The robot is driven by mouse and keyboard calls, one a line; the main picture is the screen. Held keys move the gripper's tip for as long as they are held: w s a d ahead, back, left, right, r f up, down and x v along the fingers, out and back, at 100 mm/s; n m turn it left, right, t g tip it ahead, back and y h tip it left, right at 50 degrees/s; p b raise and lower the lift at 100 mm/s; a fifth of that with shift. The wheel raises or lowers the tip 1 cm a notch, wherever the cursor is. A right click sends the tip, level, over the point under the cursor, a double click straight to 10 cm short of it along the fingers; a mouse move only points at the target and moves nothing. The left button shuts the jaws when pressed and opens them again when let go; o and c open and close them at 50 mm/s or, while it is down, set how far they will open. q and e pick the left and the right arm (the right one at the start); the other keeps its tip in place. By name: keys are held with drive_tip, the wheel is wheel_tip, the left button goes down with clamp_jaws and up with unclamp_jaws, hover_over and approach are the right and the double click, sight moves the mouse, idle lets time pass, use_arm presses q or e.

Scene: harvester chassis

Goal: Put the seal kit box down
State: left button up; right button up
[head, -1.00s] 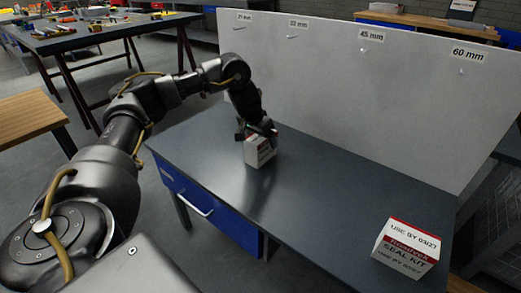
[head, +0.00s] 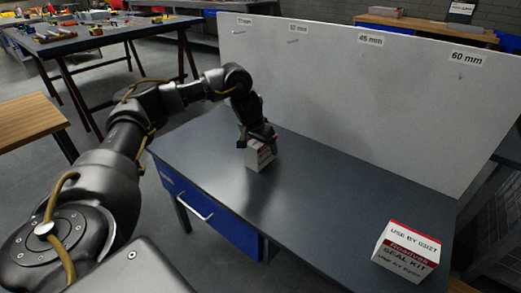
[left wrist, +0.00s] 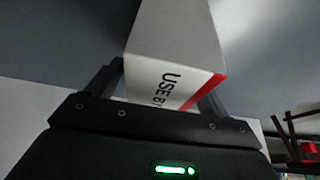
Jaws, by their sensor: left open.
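A white and red seal kit box (head: 260,156) stands on the dark workbench (head: 310,190) toward its left part. My left gripper (head: 257,138) is at the top of this box, open, with its fingers on either side of it. In the left wrist view the box (left wrist: 170,60) lies between the two fingers (left wrist: 160,90), with "USE BY" lettering showing. I cannot tell whether a finger touches it. A second seal kit box (head: 405,250) stands at the bench's front right, apart from the gripper. My right gripper is not in view.
A pale upright panel (head: 370,95) with size labels such as 45 mm and 60 mm runs along the bench's back. A blue drawer (head: 210,212) is under the front edge. The bench between the two boxes is clear.

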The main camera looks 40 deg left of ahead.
use_arm(q)
drive_tip(key=shift+f, duration=0.1)
idle(0.4)
drive_tip(key=c, duration=1.3)
